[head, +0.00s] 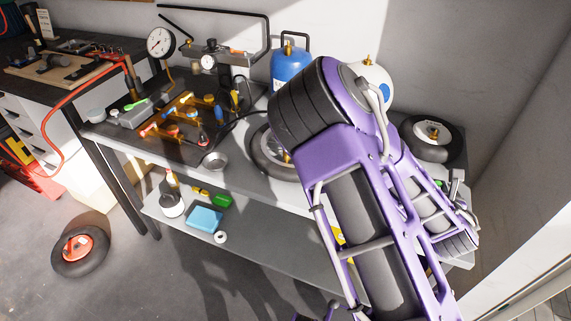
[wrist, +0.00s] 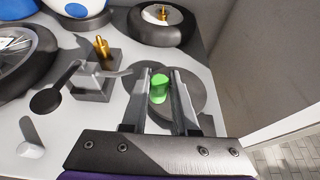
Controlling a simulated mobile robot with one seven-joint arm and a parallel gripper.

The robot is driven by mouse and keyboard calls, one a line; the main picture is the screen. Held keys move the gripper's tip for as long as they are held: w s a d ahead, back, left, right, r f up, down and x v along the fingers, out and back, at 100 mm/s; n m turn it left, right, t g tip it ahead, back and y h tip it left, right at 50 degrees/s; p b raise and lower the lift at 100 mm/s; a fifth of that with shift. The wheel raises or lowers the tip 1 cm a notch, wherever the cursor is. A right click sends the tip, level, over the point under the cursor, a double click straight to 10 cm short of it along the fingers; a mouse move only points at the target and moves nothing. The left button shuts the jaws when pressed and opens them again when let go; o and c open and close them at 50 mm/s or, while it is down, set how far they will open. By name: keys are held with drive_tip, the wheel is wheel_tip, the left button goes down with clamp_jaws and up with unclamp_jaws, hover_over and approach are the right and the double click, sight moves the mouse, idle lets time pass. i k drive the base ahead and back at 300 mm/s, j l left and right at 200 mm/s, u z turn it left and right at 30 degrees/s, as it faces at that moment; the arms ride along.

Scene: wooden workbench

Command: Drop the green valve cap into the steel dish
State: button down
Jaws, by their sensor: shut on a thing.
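My gripper (wrist: 160,82) is shut on the green valve cap (wrist: 159,89), which sits between the two fingertips in the wrist view. In the head view my purple arm reaches over the right part of the bench and hides much of it.
Below my gripper is a dark grey round shape (wrist: 197,92). A metal block with a brass fitting (wrist: 101,48) stands to its left, and a small black wheel (wrist: 161,24) behind.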

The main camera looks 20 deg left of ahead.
sight(217, 169)
drive_tip(key=k+u, duration=0.15)
drive_tip(key=u, duration=0.15)
drive_tip(key=k+u, duration=0.3)
drive_tip(key=i+u, duration=0.1)
drive_tip(key=u, duration=1.05)
drive_tip(key=k+l+u, duration=0.1)
drive_tip(key=l, duration=0.15)
drive_tip(key=k+l+u, duration=0.15)
drive_tip(key=l, duration=0.15)
drive_tip(key=i+l, duration=0.25)
drive_tip(key=l, duration=0.15)
drive_tip(key=i, duration=0.15)
drive_tip(key=k, duration=0.5)
drive_tip(key=i+j, duration=0.15)
drive_tip(key=j, duration=0.25)
drive_tip(key=i+j, duration=0.1)
drive_tip(key=j, duration=0.35)
drive_tip(key=i+j, duration=0.15)
drive_tip(key=j, duration=0.25)
drive_tip(key=z, duration=0.05)
